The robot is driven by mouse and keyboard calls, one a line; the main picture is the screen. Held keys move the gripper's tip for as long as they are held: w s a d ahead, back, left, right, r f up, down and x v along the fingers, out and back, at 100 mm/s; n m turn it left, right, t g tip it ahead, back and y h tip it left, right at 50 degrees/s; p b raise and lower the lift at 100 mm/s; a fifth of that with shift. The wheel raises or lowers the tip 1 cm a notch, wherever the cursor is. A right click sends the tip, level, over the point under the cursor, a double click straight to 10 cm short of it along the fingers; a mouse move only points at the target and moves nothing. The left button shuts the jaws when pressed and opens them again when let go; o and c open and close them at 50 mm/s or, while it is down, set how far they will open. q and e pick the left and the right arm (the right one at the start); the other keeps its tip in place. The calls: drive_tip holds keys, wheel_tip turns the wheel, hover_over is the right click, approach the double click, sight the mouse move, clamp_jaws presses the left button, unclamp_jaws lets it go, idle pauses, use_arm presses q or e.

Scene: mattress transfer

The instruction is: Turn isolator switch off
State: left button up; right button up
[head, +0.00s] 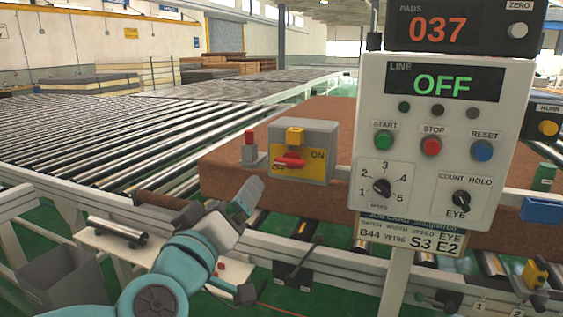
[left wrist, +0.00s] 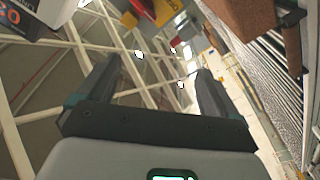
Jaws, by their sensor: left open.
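The isolator switch (head: 303,152) is a grey box with a yellow plate, left of the control panel. Its red handle (head: 289,160) lies roughly flat across the plate, with "ON" printed to its right and partly covered lettering at lower left. A yellow block (head: 295,137) sits above the handle. My left gripper (head: 246,194) is below and left of the box, apart from it, with the arm coming from the lower left. In the left wrist view its two dark fingers (left wrist: 158,82) are spread with nothing between them. Yellow and red parts (left wrist: 155,10) show beyond them, at the top.
The control panel (head: 441,140) reads "OFF" and has START, STOP and RESET buttons. A red-topped post (head: 250,148) stands just left of the isolator. A brown block (head: 225,183) lies behind it. A roller conveyor (head: 90,135) fills the left. A grey bin (head: 62,280) is lower left.

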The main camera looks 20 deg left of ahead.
sight(288, 162)
use_arm(q)
drive_tip(key=w+d+m+p, duration=0.1)
drive_tip(key=w+m+p, duration=0.2)
drive_tip(key=w+p, duration=0.2)
drive_tip(key=w+d+r+m+h+p, duration=0.1)
drive_tip(key=w+d+m+p, duration=0.1)
drive_tip(key=w+m+p, duration=0.2)
drive_tip(key=w+d+m+g+h+p, duration=0.1)
drive_tip(key=w+m+p, duration=0.3)
drive_tip(key=w+p, duration=0.3)
drive_tip(key=shift+w+d+r, duration=0.1)
drive_tip(key=shift+w+d, duration=0.05)
drive_tip(key=shift+w, duration=0.35)
drive_tip(key=shift+w+d+r, duration=0.1)
drive_tip(key=shift+w, duration=0.35)
